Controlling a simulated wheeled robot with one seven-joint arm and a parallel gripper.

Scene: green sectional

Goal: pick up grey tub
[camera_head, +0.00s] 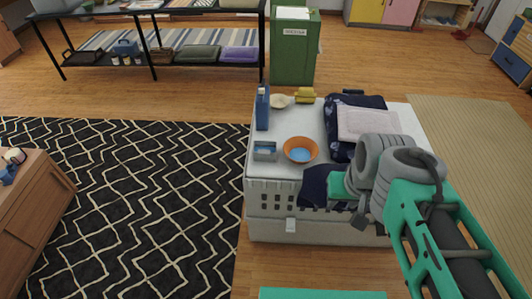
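A small grey tub (265,151), open at the top and blue-grey inside, sits at the front left of a white-topped storage box (285,175). It stands just left of an orange bowl (300,150) with a blue inside. My arm comes in from the lower right, over the right side of the box. My gripper (342,190) is at the front right of the box, to the right of and apart from the tub. My own wrist links partly hide it, and its fingers cannot be made out clearly.
A blue bottle (262,108) stands behind the tub. A pale bowl (280,101) and a yellow item (305,96) sit at the back. Folded dark and light cloths (368,123) cover the right side. Black patterned rug (140,200) lies on the open floor at left.

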